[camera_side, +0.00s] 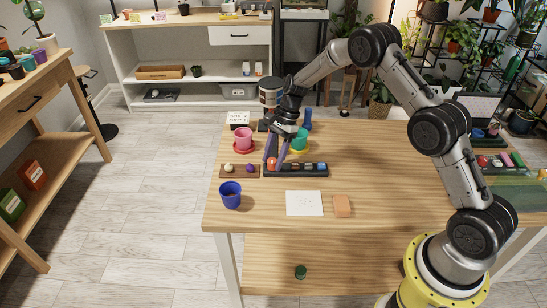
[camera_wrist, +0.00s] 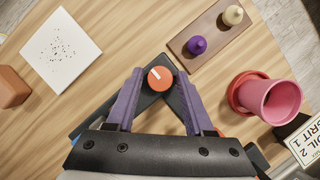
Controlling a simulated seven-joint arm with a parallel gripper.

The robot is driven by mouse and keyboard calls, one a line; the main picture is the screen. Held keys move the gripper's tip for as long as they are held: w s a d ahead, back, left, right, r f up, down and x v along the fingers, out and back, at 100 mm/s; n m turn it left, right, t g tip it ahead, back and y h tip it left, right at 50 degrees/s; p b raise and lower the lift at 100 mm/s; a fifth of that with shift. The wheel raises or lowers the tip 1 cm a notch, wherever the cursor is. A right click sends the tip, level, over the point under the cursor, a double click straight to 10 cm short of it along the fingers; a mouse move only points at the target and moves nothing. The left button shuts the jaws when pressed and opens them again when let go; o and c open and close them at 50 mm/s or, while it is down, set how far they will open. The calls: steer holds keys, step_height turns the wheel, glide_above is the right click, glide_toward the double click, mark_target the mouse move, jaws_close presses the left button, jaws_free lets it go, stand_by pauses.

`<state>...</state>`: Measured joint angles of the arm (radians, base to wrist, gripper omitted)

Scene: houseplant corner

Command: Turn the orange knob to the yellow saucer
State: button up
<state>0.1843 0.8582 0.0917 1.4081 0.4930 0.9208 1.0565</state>
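The orange knob (camera_side: 271,163) sits at the left end of a dark panel (camera_side: 310,174) in the side view. In the wrist view the knob (camera_wrist: 164,85) carries a short white mark on its upper left part. My gripper (camera_wrist: 160,74) is open, with one purple finger on each side of the knob and visible gaps between. In the side view my gripper (camera_side: 274,159) comes down over the knob. The yellow saucer (camera_side: 309,150) lies under a green pot (camera_side: 301,138) behind the panel, partly hidden by my gripper. It does not show in the wrist view.
A pink pot (camera_side: 243,137) stands on a red saucer (camera_side: 244,151). A wooden board (camera_side: 238,174) holds a cream and a purple peg. A blue pot (camera_side: 230,193), white card (camera_side: 304,203) and orange block (camera_side: 342,206) lie nearer. The table right of the panel is clear.

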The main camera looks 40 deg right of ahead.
jaws_close()
steer(key=n+g, duration=0.1)
steer(key=n, duration=0.3)
steer(key=shift+w+n+g+h, duration=0.2)
steer(key=shift+n+g+h, duration=0.1)
steer(key=shift+g, duration=0.1)
steer(key=shift+w+n+g+h, duration=0.1)
steer(key=shift+n+g+h, duration=0.25)
steer(key=shift+n, duration=0.95)
steer(key=shift+n+g+h, duration=0.25)
steer(key=shift+n+g, duration=0.2)
steer(key=shift+n, duration=0.85)
steer(key=shift+o, duration=1.7)
jaws_free()
steer(key=shift+a, duration=0.1)
